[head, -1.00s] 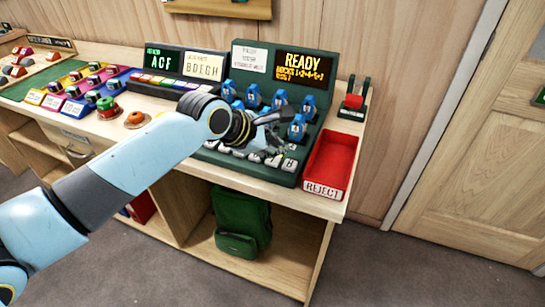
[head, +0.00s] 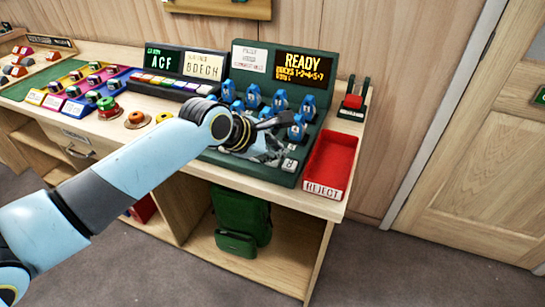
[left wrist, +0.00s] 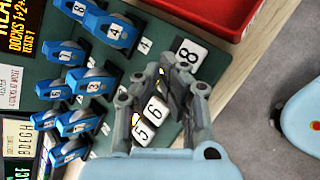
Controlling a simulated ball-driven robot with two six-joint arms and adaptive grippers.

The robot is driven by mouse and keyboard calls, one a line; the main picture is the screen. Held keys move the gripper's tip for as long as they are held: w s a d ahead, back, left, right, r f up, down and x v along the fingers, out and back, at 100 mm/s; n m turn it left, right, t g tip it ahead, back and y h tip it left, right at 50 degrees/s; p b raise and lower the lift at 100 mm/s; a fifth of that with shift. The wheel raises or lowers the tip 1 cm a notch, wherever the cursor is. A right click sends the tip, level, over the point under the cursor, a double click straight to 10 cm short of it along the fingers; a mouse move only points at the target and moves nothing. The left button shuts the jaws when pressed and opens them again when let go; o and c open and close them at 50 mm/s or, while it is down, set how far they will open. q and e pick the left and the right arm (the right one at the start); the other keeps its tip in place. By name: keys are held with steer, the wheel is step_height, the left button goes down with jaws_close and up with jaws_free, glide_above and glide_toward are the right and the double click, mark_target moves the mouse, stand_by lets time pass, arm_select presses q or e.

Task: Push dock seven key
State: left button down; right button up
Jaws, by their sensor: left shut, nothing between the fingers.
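The dock board (head: 262,172) is dark green, with blue numbered devices (head: 297,127) in its docks and white number keys along its front. In the left wrist view, keys 5 (left wrist: 142,130), 6 (left wrist: 156,109) and 8 (left wrist: 189,54) show. The key seven is not visible; my gripper covers the spot between 6 and 8. My left gripper (head: 276,150) is shut and empty, low over the key row; it also shows in the left wrist view (left wrist: 172,78). Whether it touches a key I cannot tell. My right gripper is out of view.
A screen (head: 304,67) reads READY with dock numbers below. A red REJECT tray (head: 331,160) stands right of the board, with a red-handled lever (head: 354,101) behind it. A coloured-button panel (head: 172,82) and spools (head: 107,107) lie left. The floor in front is clear.

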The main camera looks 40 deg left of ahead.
mark_target(275, 161)
arm_select(q)
steer(key=shift+f, duration=0.5)
stand_by(0.3)
steer(key=shift+r, duration=0.1)
steer(key=shift+r+p, duration=0.9)
steer(key=shift+p, duration=0.5)
steer(key=shift+r, duration=0.1)
step_height(275, 161, up, 6)
steer(key=p, duration=0.7)
